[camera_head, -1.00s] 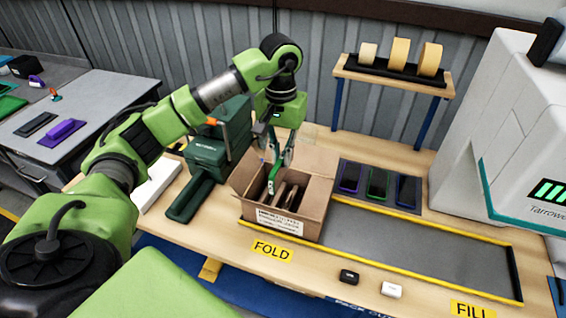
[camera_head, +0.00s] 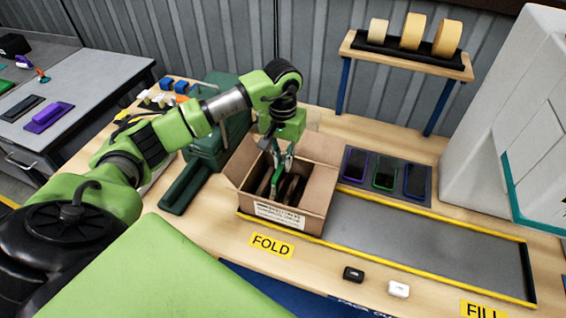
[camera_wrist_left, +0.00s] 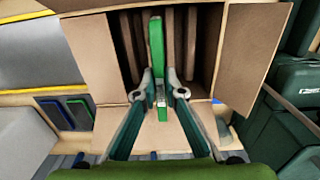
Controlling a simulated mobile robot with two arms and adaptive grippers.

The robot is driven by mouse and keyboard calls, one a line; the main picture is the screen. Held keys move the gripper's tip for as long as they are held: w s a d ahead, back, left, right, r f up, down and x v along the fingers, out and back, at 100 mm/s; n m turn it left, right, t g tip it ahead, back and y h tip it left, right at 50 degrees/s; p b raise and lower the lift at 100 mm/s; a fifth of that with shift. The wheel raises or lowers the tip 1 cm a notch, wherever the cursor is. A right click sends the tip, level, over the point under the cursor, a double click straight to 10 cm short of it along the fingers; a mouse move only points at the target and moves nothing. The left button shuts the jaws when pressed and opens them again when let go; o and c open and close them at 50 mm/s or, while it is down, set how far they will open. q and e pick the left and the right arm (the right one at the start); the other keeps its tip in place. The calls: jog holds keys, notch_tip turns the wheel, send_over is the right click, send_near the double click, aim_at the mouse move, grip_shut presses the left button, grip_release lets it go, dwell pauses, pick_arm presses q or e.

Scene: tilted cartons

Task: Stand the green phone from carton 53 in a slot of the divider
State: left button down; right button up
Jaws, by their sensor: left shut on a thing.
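My left gripper (camera_head: 284,164) is shut on a green phone (camera_head: 274,186), held on edge within the open carton (camera_head: 318,198). In the left wrist view, the fingertips (camera_wrist_left: 160,92) pinch the phone's near end, and its green edge (camera_wrist_left: 157,45) points away between brown divider walls (camera_wrist_left: 127,45). The divider (camera_head: 292,188) stands inside the carton, partly hidden by the fingers. I cannot tell whether the phone touches the slot's bottom. The carton's front label is too small to read. My right gripper is not in view.
A dark mat (camera_head: 372,196) right of the carton bears purple-, green- and blue-rimmed dark rectangles. A grey yellow-edged strip (camera_head: 430,243) has free room. Dark green cases (camera_head: 207,150) stand left of the carton. A tape rack (camera_head: 400,55) stands behind.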

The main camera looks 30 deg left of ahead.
aim_at(283, 175)
pick_arm(q)
jog(key=shift+w+f, duration=0.1)
jog(key=shift+f, duration=0.45)
jog(key=shift+f+b, duration=0.4)
jog(key=shift+f, duration=0.25)
jog(key=shift+f+b, duration=0.4)
jog(key=shift+f, duration=0.5)
jog(key=shift+f+b, duration=0.4)
jog(key=shift+f, duration=0.45)
notch_tip(283, 175, down, 4)
jog(key=b, duration=0.3)
jog(key=shift+r+b, duration=0.2)
jog(key=shift+b, duration=0.1)
jog(key=shift+f+b, duration=0.35)
jog(key=shift+f, duration=0.1)
